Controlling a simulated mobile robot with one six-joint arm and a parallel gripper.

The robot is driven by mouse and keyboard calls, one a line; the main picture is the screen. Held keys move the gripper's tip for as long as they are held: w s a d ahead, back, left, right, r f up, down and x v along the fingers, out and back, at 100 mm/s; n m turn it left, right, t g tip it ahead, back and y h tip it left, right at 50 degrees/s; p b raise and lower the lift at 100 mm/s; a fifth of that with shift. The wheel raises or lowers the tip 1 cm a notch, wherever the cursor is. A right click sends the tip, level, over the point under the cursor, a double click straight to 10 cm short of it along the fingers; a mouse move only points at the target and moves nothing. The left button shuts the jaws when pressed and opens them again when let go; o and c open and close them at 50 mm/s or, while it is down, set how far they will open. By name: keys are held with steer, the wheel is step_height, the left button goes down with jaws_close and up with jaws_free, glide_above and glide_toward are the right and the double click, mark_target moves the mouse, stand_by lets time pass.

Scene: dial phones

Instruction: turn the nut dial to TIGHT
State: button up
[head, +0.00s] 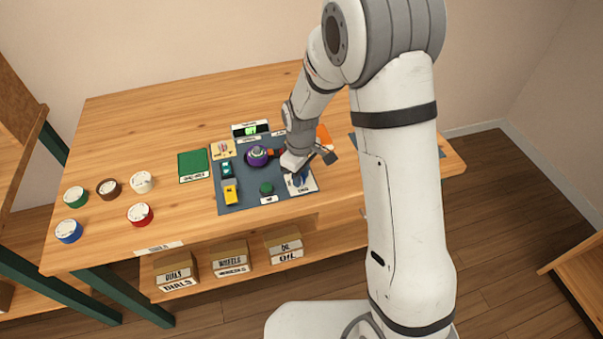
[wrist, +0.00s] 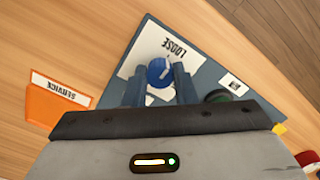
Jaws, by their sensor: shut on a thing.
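The nut dial (wrist: 159,71) is a round blue knob with a white pointer line, on a white plate (wrist: 145,57). The word LOOSE shows upside down on the plate, above the knob in the wrist view, and the pointer slants up towards it. The word TIGHT cannot be made out. My gripper (wrist: 160,84) has one finger on each side of the knob and is shut on it. In the head view my gripper (head: 298,172) is over the plate (head: 309,186) at the right of the grey-blue mat and hides most of the knob.
On the mat (head: 239,198) are a purple dial (head: 257,155), a green knob (head: 266,188), a yellow toy vehicle (head: 230,192) and a green one. An orange SERVICE tray (wrist: 50,105) lies beside it. Several loose coloured discs lie at the table's left, with clear wood behind.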

steer(key=shift+w+m+b, duration=0.15)
steer(key=shift+m+b, duration=0.75)
steer(key=shift+m, duration=1.4)
steer(key=m+b, duration=0.1)
steer(key=m, duration=0.3)
steer(key=shift+r+m, duration=0.1)
steer(key=shift+m, duration=0.2)
steer(key=m+b, duration=0.1)
steer(key=m, duration=0.3)
steer(key=shift+w+r+m+b, duration=0.1)
steer(key=shift+m+b, duration=0.3)
steer(key=shift+m, duration=1.9)
steer(key=shift+a, duration=0.1)
steer(key=o, duration=1)
